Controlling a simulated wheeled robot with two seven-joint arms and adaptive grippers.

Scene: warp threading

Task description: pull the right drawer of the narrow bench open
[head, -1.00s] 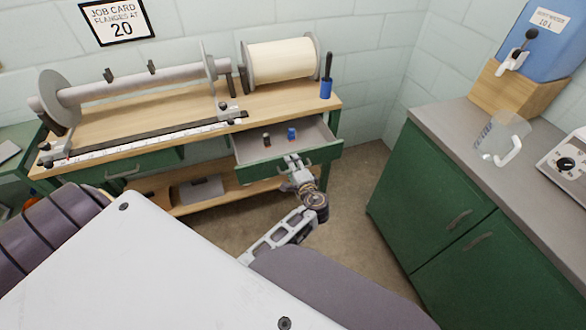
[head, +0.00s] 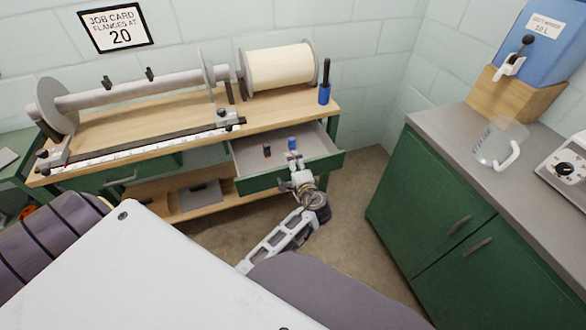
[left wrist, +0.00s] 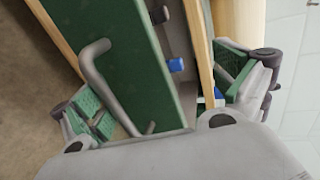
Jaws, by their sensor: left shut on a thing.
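The right drawer (head: 280,178) of the narrow bench (head: 258,121) is pulled well out, its grey inside showing. Its green front and grey bar handle (left wrist: 108,90) show in the left wrist view. My left gripper (head: 294,165) is at the middle of this front. In the left wrist view its fingers (left wrist: 165,95) are wide apart, with the drawer front between them. It is shut on the drawer; whether it bears on the handle or the front panel I cannot tell. My right gripper is not in view.
A dark peg (head: 267,151) and a blue peg (head: 292,143) stand in the drawer. The left drawer (head: 115,178) is shut. A roller and a spool (head: 280,68) are on the bench. A green cabinet (head: 430,190) stands at the right; bare floor lies between.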

